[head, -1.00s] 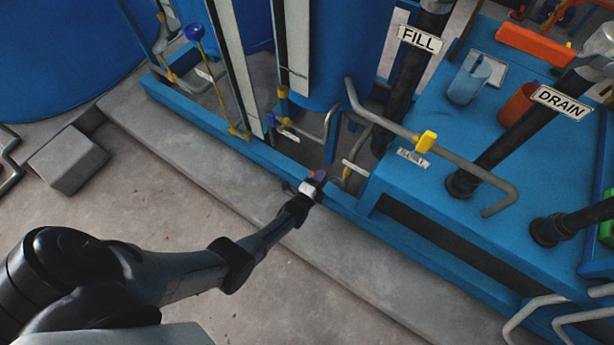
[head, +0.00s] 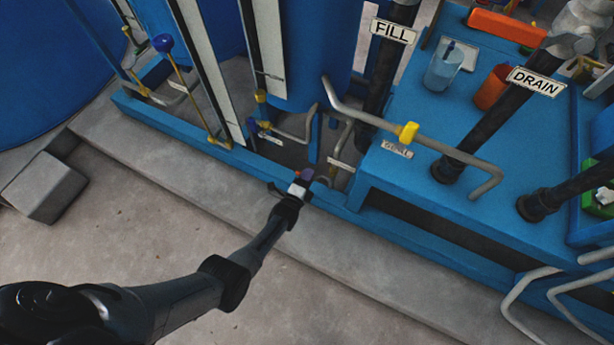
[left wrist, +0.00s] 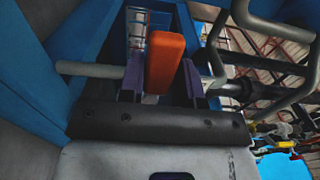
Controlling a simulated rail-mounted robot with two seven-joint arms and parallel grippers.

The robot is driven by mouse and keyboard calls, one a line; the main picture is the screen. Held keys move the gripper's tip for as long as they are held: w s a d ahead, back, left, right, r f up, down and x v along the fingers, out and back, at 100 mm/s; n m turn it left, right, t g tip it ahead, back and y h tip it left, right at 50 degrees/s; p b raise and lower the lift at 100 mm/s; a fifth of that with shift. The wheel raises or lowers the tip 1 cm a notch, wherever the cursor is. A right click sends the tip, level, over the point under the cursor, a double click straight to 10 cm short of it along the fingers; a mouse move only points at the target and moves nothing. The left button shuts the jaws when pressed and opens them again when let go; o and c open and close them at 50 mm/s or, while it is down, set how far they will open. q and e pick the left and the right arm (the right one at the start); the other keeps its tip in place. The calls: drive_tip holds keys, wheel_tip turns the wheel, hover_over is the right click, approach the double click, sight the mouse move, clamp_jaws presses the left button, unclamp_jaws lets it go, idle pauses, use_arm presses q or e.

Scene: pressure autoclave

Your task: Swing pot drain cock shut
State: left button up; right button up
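The drain cock's orange lever (left wrist: 165,62) stands between the two purple fingers of my left gripper (left wrist: 161,82) in the left wrist view. The fingers are apart, one on each side of it, with a narrow gap showing beside the lever, so the gripper looks open around it. In the head view my left gripper (head: 302,180) is low at the front edge of the blue frame, by a small white tag (head: 341,165). A trace of orange shows at its tip there. The valve body and pipe joint are mostly hidden by the gripper. My right gripper is not in view.
A grey bent pipe with a yellow fitting (head: 408,132) runs above and right of the gripper. A small blue-handled valve (head: 264,126) sits to its left. The blue frame rail (head: 240,158) lies behind it. The concrete floor in front is clear.

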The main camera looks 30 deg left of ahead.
use_arm(q)
drive_tip(key=o, duration=0.3)
drive_tip(key=shift+o, duration=0.2)
drive_tip(key=s+p, duration=0.5)
drive_tip(key=s, duration=0.9)
drive_tip(key=shift+d, duration=0.35)
drive_tip(key=shift+w, duration=0.1)
